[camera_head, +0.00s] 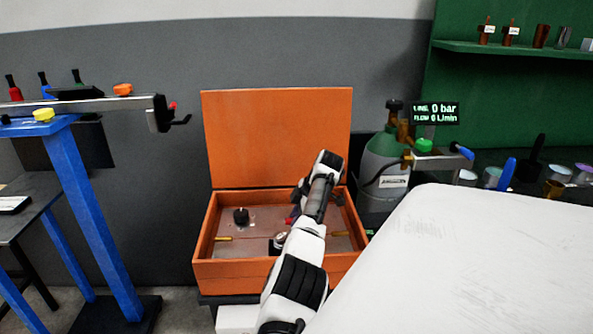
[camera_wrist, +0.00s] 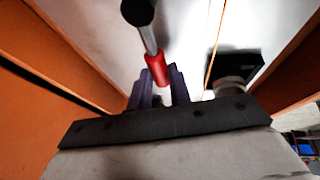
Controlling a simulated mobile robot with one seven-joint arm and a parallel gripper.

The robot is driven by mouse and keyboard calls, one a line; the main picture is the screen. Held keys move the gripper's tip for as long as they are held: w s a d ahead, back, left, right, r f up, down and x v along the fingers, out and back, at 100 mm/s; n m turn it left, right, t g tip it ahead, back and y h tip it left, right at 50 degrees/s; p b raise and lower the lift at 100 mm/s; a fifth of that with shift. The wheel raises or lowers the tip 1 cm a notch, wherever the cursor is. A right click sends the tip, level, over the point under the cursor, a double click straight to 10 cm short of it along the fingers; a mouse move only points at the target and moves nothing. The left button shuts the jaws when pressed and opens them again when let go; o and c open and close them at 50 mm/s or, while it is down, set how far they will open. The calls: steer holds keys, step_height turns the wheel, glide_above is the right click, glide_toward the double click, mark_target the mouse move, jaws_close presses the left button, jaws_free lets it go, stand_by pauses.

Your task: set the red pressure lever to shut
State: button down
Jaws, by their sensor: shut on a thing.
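The red pressure lever (camera_wrist: 157,68) shows in the wrist view as a metal rod with a red sleeve and a black knob (camera_wrist: 137,11) at its end. My gripper (camera_wrist: 160,76) has its two dark fingers on either side of the lever, shut on it around the lower part of the red sleeve. The knob end sticks out beyond the fingers towards the top of the picture. In the head view my arm reaches into the open orange box (camera_head: 228,276) and hides most of the lever and the fingers.
The box's orange lid (camera_head: 277,135) stands open behind. A black knob (camera_head: 241,216) and a round gauge (camera_head: 280,240) sit on the panel inside. A blue-legged stand (camera_head: 80,200) is at left.

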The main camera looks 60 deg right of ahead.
steer(key=c, duration=1.3)
jaws_free()
steer(key=shift+r, duration=0.1)
steer(key=b+v, duration=0.1)
steer(key=v, duration=1.2)
steer(key=shift+s+r, duration=0.15)
steer(key=shift+r, duration=0.2)
